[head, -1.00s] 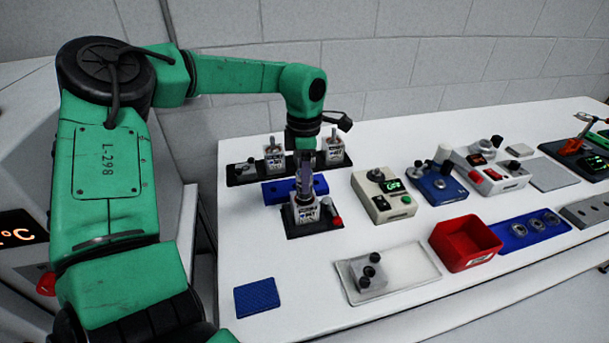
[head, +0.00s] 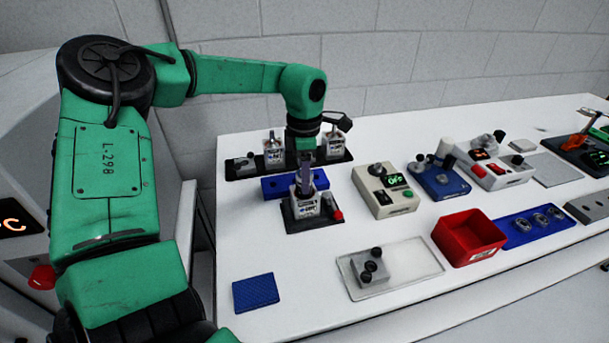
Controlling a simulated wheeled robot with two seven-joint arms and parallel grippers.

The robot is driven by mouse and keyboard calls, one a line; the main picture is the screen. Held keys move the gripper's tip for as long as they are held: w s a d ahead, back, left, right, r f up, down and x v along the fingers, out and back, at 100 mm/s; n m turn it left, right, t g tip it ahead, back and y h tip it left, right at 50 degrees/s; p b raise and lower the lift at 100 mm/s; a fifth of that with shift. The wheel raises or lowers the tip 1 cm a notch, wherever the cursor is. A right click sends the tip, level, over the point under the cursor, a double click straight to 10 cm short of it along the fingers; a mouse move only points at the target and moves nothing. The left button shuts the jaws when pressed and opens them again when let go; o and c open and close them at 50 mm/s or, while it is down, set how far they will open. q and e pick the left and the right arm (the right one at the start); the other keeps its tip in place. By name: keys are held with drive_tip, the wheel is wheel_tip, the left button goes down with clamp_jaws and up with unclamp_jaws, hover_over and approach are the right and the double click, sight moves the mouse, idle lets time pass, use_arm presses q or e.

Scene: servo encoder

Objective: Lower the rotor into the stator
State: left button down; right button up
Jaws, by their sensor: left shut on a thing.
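My left gripper (head: 304,188) points down over the white stator housing (head: 305,206) and is shut. What it holds is mostly hidden by the fingers and too small to make out; it is likely the rotor. The fingertips are at the top of the stator, and I cannot tell how deep the held part sits. The stator stands upright on a dark base plate (head: 292,224) with a small red knob at its right. My right gripper is not in view.
Behind is a blue block (head: 278,189) and a black rack (head: 242,171) with two similar white units. To the right are a beige control box (head: 381,204), a blue device (head: 440,184) and a red bin (head: 467,238). A blue pad (head: 256,293) lies at front left, with clear table around it.

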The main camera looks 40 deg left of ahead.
use_arm(q)
drive_tip(key=shift+f+b, duration=0.95)
drive_tip(key=shift+f, duration=0.05)
drive_tip(key=shift+r, duration=0.35)
drive_tip(key=shift+f, duration=0.2)
drive_tip(key=shift+f, duration=0.15)
idle(0.3)
drive_tip(key=shift+r, duration=0.3)
drive_tip(key=shift+f, duration=0.1)
idle(0.4)
